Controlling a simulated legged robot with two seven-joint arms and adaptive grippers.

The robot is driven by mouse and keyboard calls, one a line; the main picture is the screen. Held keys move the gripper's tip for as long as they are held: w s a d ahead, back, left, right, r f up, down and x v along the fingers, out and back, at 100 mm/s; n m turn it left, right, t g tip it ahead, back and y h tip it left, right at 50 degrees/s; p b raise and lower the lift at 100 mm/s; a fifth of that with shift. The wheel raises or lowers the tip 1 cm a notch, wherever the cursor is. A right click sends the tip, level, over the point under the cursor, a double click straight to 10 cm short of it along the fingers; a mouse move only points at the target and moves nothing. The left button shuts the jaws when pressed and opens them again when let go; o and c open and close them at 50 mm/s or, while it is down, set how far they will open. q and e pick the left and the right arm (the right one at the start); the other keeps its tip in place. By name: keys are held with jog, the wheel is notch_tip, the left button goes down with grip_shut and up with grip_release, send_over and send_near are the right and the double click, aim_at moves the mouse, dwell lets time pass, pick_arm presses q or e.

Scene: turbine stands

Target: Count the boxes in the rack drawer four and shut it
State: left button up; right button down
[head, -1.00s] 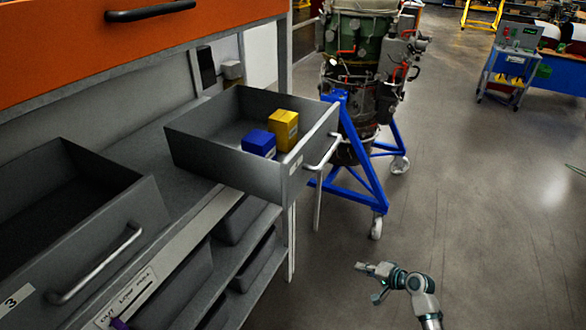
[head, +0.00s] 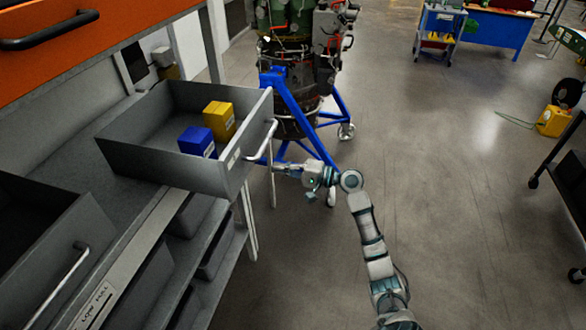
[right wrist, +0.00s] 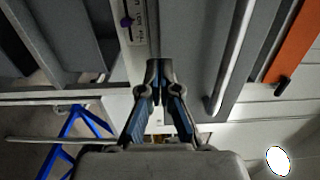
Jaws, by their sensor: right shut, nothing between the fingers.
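The pulled-out rack drawer (head: 150,163) holds a blue box (head: 196,142) and a yellow box (head: 219,120), side by side near its front. No other box shows in the visible part of its floor. Its bar handle (head: 264,143) is on the front, beside a small label too blurred to read. My right gripper (head: 280,168) is at the handle's lower right, and I cannot tell if they touch. In the right wrist view its fingers (right wrist: 159,68) are together and empty, with a grey bar handle (right wrist: 230,60) to their right. My left gripper is not in view.
Another drawer (head: 45,250) stands open at the lower left, and no box shows in its visible part. An engine on a blue stand (head: 290,105) is just behind the drawer. A dark cart (head: 570,180) is at the right edge. The floor (head: 450,240) between is clear.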

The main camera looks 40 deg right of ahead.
aim_at(252, 166)
jog(key=w+a, duration=0.2)
jog(key=a, duration=0.1)
jog(key=w+a+p, duration=0.1)
jog(key=a, duration=0.1)
jog(key=shift+w+a+r, duration=0.2)
jog(key=shift+r, duration=0.05)
jog(key=x, duration=0.6)
jog(key=shift+w+d, duration=0.35)
jog(key=shift+d, duration=0.05)
jog(key=x, duration=0.8)
jog(key=shift+s+a, duration=0.15)
jog(key=shift+a, duration=0.2)
jog(key=w, duration=0.1)
jog(key=w+a, duration=0.1)
jog(key=w, duration=0.1)
jog(key=shift+a+f+b, duration=0.1)
jog(key=shift+f+b, duration=0.1)
jog(key=shift+b, duration=0.15)
jog(key=shift+w+a, duration=0.3)
jog(key=shift+w, duration=0.2)
jog(key=shift+a, duration=0.2)
jog(key=shift+a+r, duration=0.15)
jog(key=shift+a, duration=0.3)
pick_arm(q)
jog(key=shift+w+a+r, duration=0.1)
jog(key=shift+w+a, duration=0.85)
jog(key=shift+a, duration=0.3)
